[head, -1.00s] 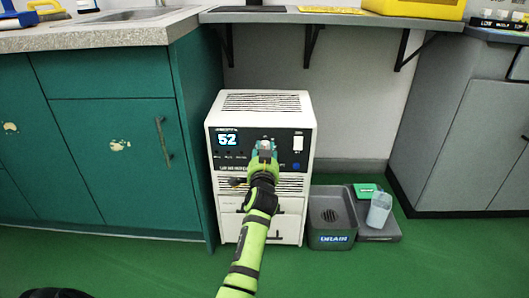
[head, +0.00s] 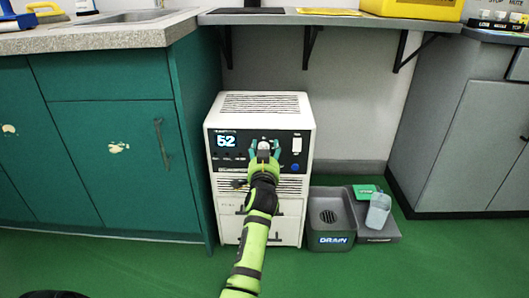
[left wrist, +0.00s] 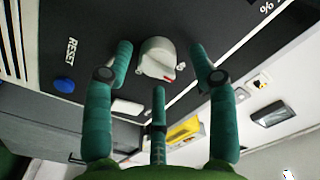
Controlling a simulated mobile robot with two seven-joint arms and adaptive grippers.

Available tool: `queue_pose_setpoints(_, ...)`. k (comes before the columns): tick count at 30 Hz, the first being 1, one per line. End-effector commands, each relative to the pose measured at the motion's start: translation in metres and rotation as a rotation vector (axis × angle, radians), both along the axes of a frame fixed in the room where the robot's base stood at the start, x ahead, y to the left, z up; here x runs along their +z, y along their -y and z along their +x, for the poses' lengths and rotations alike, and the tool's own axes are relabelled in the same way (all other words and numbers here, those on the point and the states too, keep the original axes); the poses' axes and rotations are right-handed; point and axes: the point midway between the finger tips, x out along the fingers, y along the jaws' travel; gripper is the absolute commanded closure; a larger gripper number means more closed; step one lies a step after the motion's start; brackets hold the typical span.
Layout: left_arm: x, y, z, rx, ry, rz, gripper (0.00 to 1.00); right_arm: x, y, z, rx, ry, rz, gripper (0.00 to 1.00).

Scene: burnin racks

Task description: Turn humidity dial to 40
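The humidity dial is a pale knob (left wrist: 157,59) with a red mark, on the black panel of a white dehumidifier (head: 265,104). The panel display (head: 226,141) reads 52. My left gripper (head: 264,146) is in front of the panel and hides most of the dial in the head view. In the left wrist view its teal fingers (left wrist: 160,48) are spread open, one on each side of the knob and a third below it in the picture. Gaps show between the fingers and the knob. My right gripper is not in view.
A blue RESET button (left wrist: 64,85) and a white switch (head: 297,144) are on the same panel. A green cabinet (head: 110,150) stands to the left.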

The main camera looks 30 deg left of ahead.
Motion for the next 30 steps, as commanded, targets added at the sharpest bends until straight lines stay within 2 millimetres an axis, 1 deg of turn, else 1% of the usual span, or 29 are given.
queue_pose_setpoints(5, -0.002, -0.001, -0.001, 0.004, -0.006, 0.0, 0.42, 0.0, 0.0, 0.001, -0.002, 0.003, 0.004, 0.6)
queue_pose_setpoints(8, -0.003, 0.001, -0.005, 0.003, -0.007, -0.001, 0.42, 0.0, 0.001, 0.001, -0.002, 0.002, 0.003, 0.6)
queue_pose_setpoints(11, -0.004, 0.007, -0.015, 0.003, -0.006, -0.001, 0.42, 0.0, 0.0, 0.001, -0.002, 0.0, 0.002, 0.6)
queue_pose_setpoints(18, -0.003, 0.028, -0.047, 0.002, -0.004, -0.003, 0.42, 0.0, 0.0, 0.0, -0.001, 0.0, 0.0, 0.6)
queue_pose_setpoints(21, -0.003, 0.034, -0.057, 0.001, -0.004, -0.001, 0.42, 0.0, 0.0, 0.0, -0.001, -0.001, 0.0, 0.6)
queue_pose_setpoints(25, -0.002, 0.039, -0.064, 0.001, -0.004, -0.001, 0.42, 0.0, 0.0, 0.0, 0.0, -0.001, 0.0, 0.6)
queue_pose_setpoints(30, -0.002, 0.039, -0.064, 0.001, -0.003, -0.001, 0.42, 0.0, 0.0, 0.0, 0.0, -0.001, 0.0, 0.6)
